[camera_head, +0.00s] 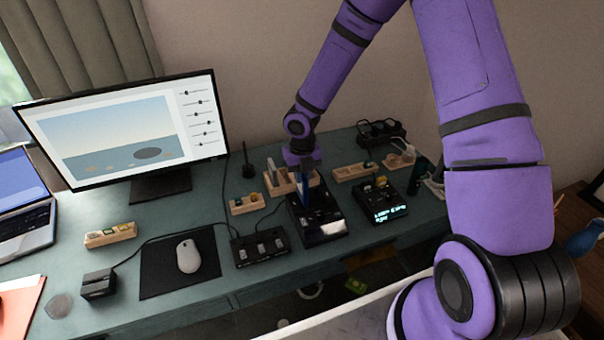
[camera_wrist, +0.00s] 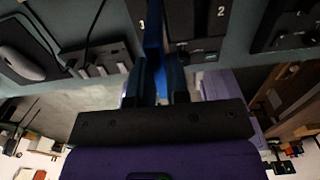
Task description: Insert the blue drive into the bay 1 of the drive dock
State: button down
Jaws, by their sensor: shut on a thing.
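My gripper (camera_head: 303,170) points down over the drive dock and is shut on the blue drive (camera_head: 304,192). The drive hangs upright from the fingers, and its lower end is at the dock's top near the left side. In the wrist view the blue drive (camera_wrist: 153,38) runs between my fingers (camera_wrist: 156,82) toward the dock. The drive dock (camera_head: 327,226) is a black box with a shiny front face. Its printed "2" (camera_wrist: 221,12) shows right of the drive, and another mark lies left of it. I cannot tell whether the drive's end is inside a bay.
Left of the dock sits a black switch box (camera_head: 260,247) with a cable. Right of it is a black device with a lit display (camera_head: 388,213). Wooden holders (camera_head: 290,183) stand close behind. A mouse (camera_head: 188,256) on a black pad and a monitor (camera_head: 130,130) are further left.

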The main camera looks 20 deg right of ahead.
aim_at(302, 186)
jog(key=shift+f, duration=2.45)
jog(key=c, duration=1)
grip_release()
jog(key=shift+c, duration=0.2)
notch_tip(302, 186, up, 11)
jog(key=shift+f, duration=0.15)
